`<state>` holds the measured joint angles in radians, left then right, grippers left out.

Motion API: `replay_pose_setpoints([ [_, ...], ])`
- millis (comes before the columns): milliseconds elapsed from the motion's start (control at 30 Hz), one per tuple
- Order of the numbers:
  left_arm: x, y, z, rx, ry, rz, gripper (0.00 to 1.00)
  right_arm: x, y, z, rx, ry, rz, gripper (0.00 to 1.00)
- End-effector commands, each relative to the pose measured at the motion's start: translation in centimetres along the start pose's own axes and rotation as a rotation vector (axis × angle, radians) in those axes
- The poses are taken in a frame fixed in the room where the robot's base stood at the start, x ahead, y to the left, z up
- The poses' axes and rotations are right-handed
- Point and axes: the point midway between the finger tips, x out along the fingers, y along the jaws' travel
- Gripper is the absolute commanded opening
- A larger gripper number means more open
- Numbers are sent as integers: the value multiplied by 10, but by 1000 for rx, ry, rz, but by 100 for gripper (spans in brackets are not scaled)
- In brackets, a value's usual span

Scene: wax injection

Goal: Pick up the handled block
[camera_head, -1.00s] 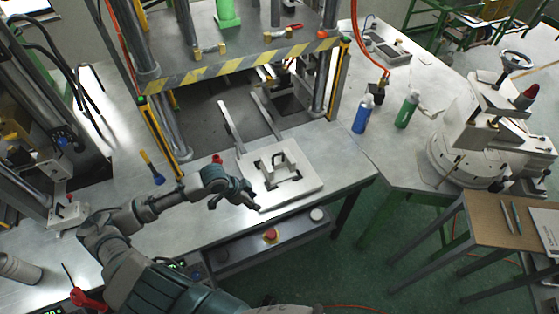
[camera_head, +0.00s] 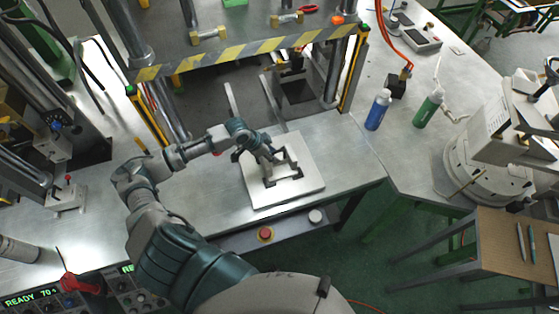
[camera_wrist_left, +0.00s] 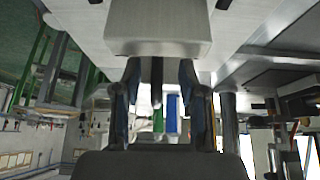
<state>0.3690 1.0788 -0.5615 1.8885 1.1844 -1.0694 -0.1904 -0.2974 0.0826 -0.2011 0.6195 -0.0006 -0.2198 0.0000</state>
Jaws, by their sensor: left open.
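The handled block (camera_head: 288,158) is grey and sits on a square white plate (camera_head: 304,188) at the front of the press table, with dark bracket shapes around it. My left gripper (camera_head: 267,157) is over the plate at the block and hides part of it in the head view. In the left wrist view the gripper (camera_wrist_left: 159,92) shows two dark fingers apart. A narrow dark bar stands between them, and a pale grey block face (camera_wrist_left: 158,32) is just above the fingertips in the picture. Contact cannot be told. My right gripper is out of view.
The striped press beam (camera_head: 245,50) and its columns stand behind the plate. A blue bottle (camera_head: 378,110) and a green bottle (camera_head: 428,108) stand on the table at right. A red button (camera_head: 265,234) is on the front panel. The table left of the plate is mostly clear.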

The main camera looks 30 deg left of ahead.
Motion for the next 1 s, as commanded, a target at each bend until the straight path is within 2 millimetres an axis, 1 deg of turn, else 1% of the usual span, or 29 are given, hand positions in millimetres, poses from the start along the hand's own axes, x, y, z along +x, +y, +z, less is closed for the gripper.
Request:
replay_pose_setpoints([
  [167, 12, -1, 2, -2, 4, 1, 42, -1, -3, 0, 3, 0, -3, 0],
  [333, 42, -2, 2, -3, 3, 3, 42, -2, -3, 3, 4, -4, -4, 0],
  [433, 55, -2, 2, -3, 4, 2, 42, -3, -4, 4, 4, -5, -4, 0],
  [533, 62, -3, 2, -1, 2, 1, 42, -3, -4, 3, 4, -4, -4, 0],
  [733, 62, -1, 2, 0, 1, 0, 42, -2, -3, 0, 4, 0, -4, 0],
  [767, 62, -1, 2, 0, 1, 0, 39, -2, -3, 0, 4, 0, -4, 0],
  [800, 62, -1, 2, 0, 1, 0, 29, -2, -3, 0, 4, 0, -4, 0],
  [867, 62, -1, 2, 0, 0, 0, 14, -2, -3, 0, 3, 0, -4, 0],
  [900, 62, -1, 2, 0, 0, 0, 4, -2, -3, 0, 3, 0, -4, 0],
  [933, 62, -1, 2, 0, 1, 0, 0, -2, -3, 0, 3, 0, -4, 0],
  [1000, 62, -1, 2, 0, 1, 0, 0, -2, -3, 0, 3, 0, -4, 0],
])
